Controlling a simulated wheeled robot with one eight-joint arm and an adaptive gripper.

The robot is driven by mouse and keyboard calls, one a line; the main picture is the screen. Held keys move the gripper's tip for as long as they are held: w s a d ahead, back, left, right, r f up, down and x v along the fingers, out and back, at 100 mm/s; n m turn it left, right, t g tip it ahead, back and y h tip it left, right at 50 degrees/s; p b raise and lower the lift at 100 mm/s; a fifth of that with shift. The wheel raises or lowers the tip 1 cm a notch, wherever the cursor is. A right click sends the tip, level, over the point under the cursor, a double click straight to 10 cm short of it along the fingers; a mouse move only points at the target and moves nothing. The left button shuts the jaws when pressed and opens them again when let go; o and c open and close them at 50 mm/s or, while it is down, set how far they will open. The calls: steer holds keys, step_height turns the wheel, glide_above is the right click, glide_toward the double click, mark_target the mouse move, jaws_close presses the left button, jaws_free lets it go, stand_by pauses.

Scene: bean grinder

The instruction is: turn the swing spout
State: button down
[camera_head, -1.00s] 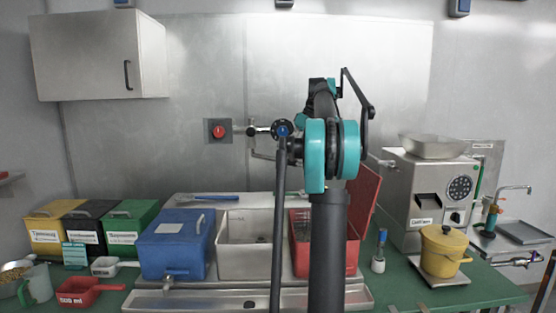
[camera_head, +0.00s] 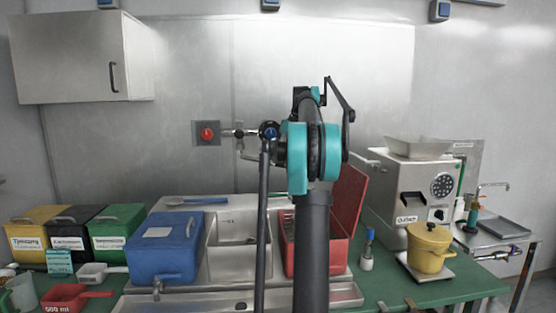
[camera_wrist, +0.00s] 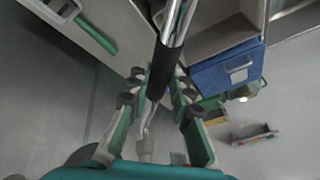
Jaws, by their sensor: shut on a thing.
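The swing spout (camera_head: 247,156) is a thin metal tube below the wall tap, and part of it is hidden behind my arm in the head view. The wall tap has a red knob (camera_head: 207,134) on a grey plate and a blue knob (camera_head: 270,131). In the wrist view, a shiny metal tube with a black sleeve (camera_wrist: 159,75), which looks like the spout, runs between the fingers. My gripper (camera_wrist: 158,92) is shut on the sleeve, with a green-edged finger on each side. My arm hides the gripper in the head view.
Below the tap stand a blue bin (camera_head: 165,249), a steel sink basin (camera_head: 225,258) and a red box (camera_head: 336,258) with its lid up. A grinder (camera_head: 398,190) and a yellow pot (camera_head: 429,249) are at right. The wall behind is close to the tap.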

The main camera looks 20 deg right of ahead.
steer(key=shift+s+a, duration=0.1)
steer(key=shift+s+a+m, duration=0.3)
steer(key=shift+a+m, duration=0.1)
steer(key=shift+a, duration=0.15)
steer(key=s+a+m+t+h, duration=0.1)
steer(key=a+m+t+h, duration=0.1)
steer(key=a+m, duration=0.6)
steer(key=shift+s+a+m+h, duration=0.4)
steer(key=shift+a+h, duration=0.3)
steer(key=shift+a, duration=2.65)
steer(key=c, duration=1.3)
jaws_free()
steer(key=shift+c, duration=0.2)
